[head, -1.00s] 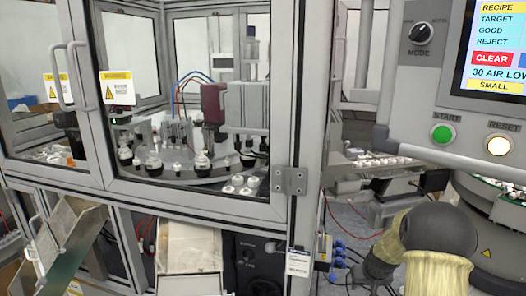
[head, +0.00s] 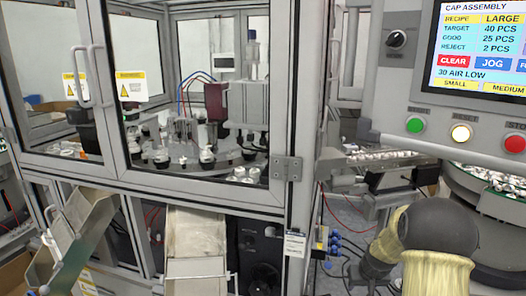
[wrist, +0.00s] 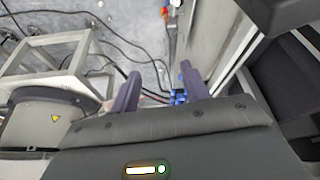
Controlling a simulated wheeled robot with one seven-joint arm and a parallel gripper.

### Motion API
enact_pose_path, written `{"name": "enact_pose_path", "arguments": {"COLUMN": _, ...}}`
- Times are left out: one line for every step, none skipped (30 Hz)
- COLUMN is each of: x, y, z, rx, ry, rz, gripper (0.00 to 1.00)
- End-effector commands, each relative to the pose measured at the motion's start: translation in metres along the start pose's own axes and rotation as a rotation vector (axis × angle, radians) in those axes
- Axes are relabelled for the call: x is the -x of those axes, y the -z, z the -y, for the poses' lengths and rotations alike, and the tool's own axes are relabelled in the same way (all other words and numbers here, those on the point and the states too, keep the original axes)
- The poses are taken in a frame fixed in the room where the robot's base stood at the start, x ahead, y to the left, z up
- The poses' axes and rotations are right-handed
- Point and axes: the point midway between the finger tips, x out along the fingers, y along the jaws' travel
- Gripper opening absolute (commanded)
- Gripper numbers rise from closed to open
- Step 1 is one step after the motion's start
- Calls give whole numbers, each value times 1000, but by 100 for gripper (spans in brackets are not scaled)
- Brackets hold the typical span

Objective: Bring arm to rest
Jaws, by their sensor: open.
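My gripper (wrist: 160,92) shows in the wrist view with its two dark fingers apart and nothing between them. It points down toward the grey floor, beside the machine's frame. In the head view my arm is folded at the lower right, in front of the control panel and the bowl feeder; the gripper itself is not visible there.
The glass-doored assembly cell (head: 288,120) fills the left and middle. The control panel (head: 390,110), with its lit screen (head: 480,50), is at the upper right. A bowl feeder (head: 490,180) stands below it. Cables (wrist: 110,52) lie on the floor near a metal frame (wrist: 60,50).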

Motion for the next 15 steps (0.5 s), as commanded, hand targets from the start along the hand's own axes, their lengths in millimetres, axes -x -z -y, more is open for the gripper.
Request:
{"name": "enact_pose_path", "arguments": {"x": 9, "y": -1, "z": 5, "rx": 4, "ry": 1, "rz": 2, "gripper": 46}}
{"name": "enact_pose_path", "arguments": {"x": 12, "y": -2, "z": 7, "rx": 6, "ry": 2, "rz": 4, "gripper": 46}}
{"name": "enact_pose_path", "arguments": {"x": 19, "y": -4, "z": 12, "rx": 8, "ry": 3, "rz": 8, "gripper": 46}}
{"name": "enact_pose_path", "arguments": {"x": 24, "y": -5, "z": 14, "rx": 9, "ry": 4, "rz": 10, "gripper": 46}}
{"name": "enact_pose_path", "arguments": {"x": 28, "y": -7, "z": 17, "rx": 10, "ry": 5, "rz": 13, "gripper": 46}}
{"name": "enact_pose_path", "arguments": {"x": 36, "y": -9, "z": 22, "rx": 14, "ry": 6, "rz": 17, "gripper": 46}}
{"name": "enact_pose_path", "arguments": {"x": 41, "y": -11, "z": 25, "rx": 16, "ry": 7, "rz": 20, "gripper": 46}}
{"name": "enact_pose_path", "arguments": {"x": 47, "y": -14, "z": 29, "rx": 19, "ry": 8, "rz": 24, "gripper": 46}}
{"name": "enact_pose_path", "arguments": {"x": 55, "y": -16, "z": 34, "rx": 22, "ry": 9, "rz": 27, "gripper": 46}}
{"name": "enact_pose_path", "arguments": {"x": 61, "y": -19, "z": 38, "rx": 25, "ry": 10, "rz": 31, "gripper": 46}}
{"name": "enact_pose_path", "arguments": {"x": 68, "y": -22, "z": 42, "rx": 27, "ry": 11, "rz": 34, "gripper": 46}}
{"name": "enact_pose_path", "arguments": {"x": 78, "y": -27, "z": 48, "rx": 30, "ry": 13, "rz": 40, "gripper": 46}}
{"name": "enact_pose_path", "arguments": {"x": 86, "y": -30, "z": 52, "rx": 32, "ry": 13, "rz": 43, "gripper": 46}}
{"name": "enact_pose_path", "arguments": {"x": 95, "y": -34, "z": 57, "rx": 35, "ry": 15, "rz": 48, "gripper": 46}}
{"name": "enact_pose_path", "arguments": {"x": 108, "y": -41, "z": 64, "rx": 39, "ry": 16, "rz": 55, "gripper": 46}}
